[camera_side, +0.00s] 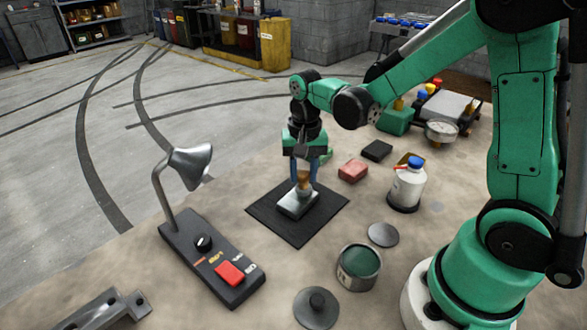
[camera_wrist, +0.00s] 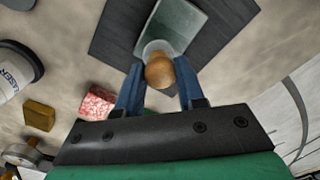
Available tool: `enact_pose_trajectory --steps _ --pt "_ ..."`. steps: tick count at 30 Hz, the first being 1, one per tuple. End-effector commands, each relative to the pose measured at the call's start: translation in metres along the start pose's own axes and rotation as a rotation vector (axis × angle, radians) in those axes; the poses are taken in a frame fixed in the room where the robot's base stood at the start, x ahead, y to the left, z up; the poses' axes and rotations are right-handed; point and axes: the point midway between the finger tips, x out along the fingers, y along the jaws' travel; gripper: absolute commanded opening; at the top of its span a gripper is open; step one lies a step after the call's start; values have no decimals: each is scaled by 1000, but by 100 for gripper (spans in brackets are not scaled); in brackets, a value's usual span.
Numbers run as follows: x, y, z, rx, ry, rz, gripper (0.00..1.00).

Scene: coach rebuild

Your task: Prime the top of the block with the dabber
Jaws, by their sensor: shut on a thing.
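My gripper (camera_side: 304,170) points down over the middle of the bench, its blue fingers shut on the dabber (camera_side: 304,183). The dabber's round wooden knob shows between the fingers in the wrist view (camera_wrist: 160,71), with a pale round pad under it. The block (camera_side: 296,205) is a pale grey metal slab lying on a dark square mat (camera_side: 266,211). The dabber is upright over the far end of the block's top; I cannot tell whether the pad touches it. The block's bare top also shows in the wrist view (camera_wrist: 178,24), with a grey-green sheen.
A white bottle (camera_side: 407,187) and a reddish block (camera_side: 353,171) stand right of the mat. A lamp with a switch box (camera_side: 213,258) stands left.

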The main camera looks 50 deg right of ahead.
Motion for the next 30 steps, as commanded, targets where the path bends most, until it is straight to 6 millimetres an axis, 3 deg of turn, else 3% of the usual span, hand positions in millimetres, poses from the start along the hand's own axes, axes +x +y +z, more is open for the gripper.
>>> enact_pose_trajectory --steps 6,10,30 --pt "0 13 -16 3 0 0 0" --pt "-20 13 -14 -1 0 0 0" --pt "-77 12 -14 0 0 0 0"
